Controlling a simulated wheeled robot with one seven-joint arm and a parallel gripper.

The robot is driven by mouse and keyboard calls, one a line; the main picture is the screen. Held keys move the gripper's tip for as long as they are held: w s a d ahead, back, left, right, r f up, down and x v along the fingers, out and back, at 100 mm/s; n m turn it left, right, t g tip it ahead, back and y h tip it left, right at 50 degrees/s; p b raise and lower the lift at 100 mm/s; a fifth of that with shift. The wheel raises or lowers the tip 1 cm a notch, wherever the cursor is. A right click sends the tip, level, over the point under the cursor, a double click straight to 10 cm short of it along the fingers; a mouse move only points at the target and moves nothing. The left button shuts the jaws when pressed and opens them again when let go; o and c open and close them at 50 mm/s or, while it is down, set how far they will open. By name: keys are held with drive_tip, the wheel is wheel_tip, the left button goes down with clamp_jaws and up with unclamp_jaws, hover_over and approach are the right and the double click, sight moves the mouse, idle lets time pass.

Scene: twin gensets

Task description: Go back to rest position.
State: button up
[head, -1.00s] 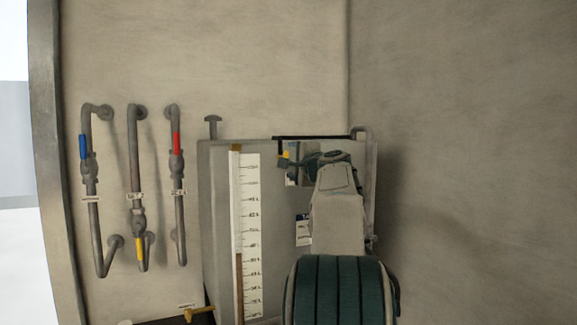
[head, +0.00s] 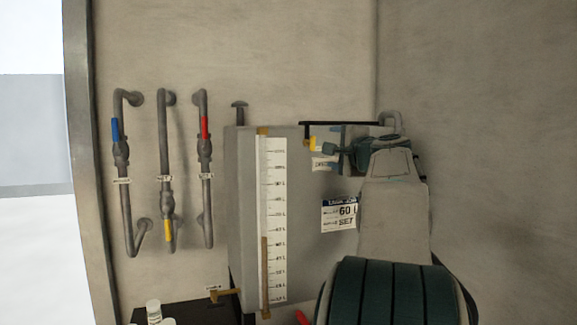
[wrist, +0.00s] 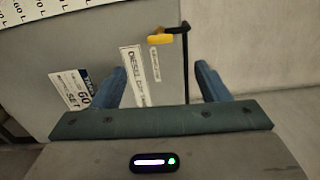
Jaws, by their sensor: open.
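My gripper (head: 345,149) is in front of the upper right part of the grey tank (head: 243,215), with my arm reaching up from below. In the wrist view my gripper (wrist: 160,85) has its two blue-green fingers wide apart, with nothing held between them. The black bar with a yellow end (wrist: 160,39) lies beyond the fingertips; the yellow end also shows in the head view (head: 316,144). A white diesel label (wrist: 134,76) on the tank face shows between the fingers.
Three wall pipes (head: 124,195) with blue, yellow and red valve handles stand left of the tank. A level gauge (head: 272,220) and a "60 L" sign (head: 339,214) are on the tank. A brass tap (head: 226,295) is low at left. Bare wall is at right.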

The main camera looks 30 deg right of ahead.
drive_tip(key=a+f+n+g+y+p, duration=0.35)
drive_tip(key=a+f, duration=0.25)
drive_tip(key=a, duration=0.6)
drive_tip(key=a+f+n+g+y+p, duration=0.25)
drive_tip(key=a+f+n+p, duration=0.2)
drive_tip(key=a, duration=0.75)
drive_tip(key=s+a+f+n+g+p, duration=0.2)
drive_tip(key=s+a+f+n+g, duration=0.1)
drive_tip(key=s, duration=0.4)
drive_tip(key=s+a+f+n+g+h+p, duration=0.1)
drive_tip(key=s+a+f+n+g+p, duration=0.1)
drive_tip(key=s+a+f+n, duration=0.3)
drive_tip(key=s+a+f+n+g+p, duration=0.3)
drive_tip(key=s+a+f+n, duration=0.1)
drive_tip(key=s+f, duration=0.3)
drive_tip(key=s+a, duration=0.1)
drive_tip(key=s, duration=0.1)
drive_tip(key=shift+s+a+f+n+g+h, duration=0.2)
drive_tip(key=shift+s+f+n+g+h, duration=0.1)
drive_tip(key=shift+s+h, duration=0.1)
drive_tip(key=shift+s+d+f, duration=0.1)
drive_tip(key=shift+s+f, duration=0.2)
drive_tip(key=shift+c, duration=0.3)
